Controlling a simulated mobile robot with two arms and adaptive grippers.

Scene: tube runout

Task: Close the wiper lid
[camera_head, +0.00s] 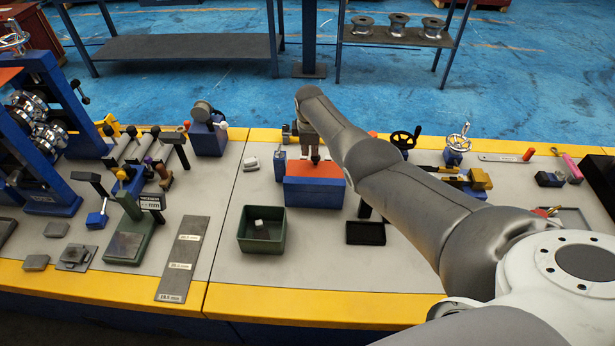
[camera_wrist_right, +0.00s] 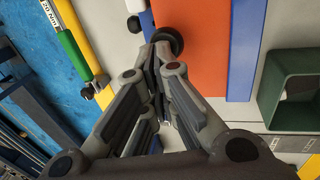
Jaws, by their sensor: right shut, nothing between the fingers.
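The wiper is a blue box (camera_head: 314,194) with an orange top (camera_head: 318,170), at the middle of the bench. In the right wrist view the orange top (camera_wrist_right: 205,45) and a blue strip (camera_wrist_right: 243,50) beside it fill the upper middle. A round black knob (camera_wrist_right: 170,40) stands at the edge of the orange part. My right gripper (camera_head: 311,155) points down at the back of the box. Its fingers (camera_wrist_right: 155,50) are together and empty, close by the knob; I cannot tell if they touch it. The arm hides part of the box's right side. How far the lid stands open is unclear.
A green bin (camera_head: 262,243) with a small pale block stands in front of the wiper, and a black tray (camera_head: 366,233) to its right. A green gauge stand (camera_head: 128,240) and a flat grey plate (camera_head: 183,262) lie left. Handwheels (camera_head: 405,140) stand behind my forearm.

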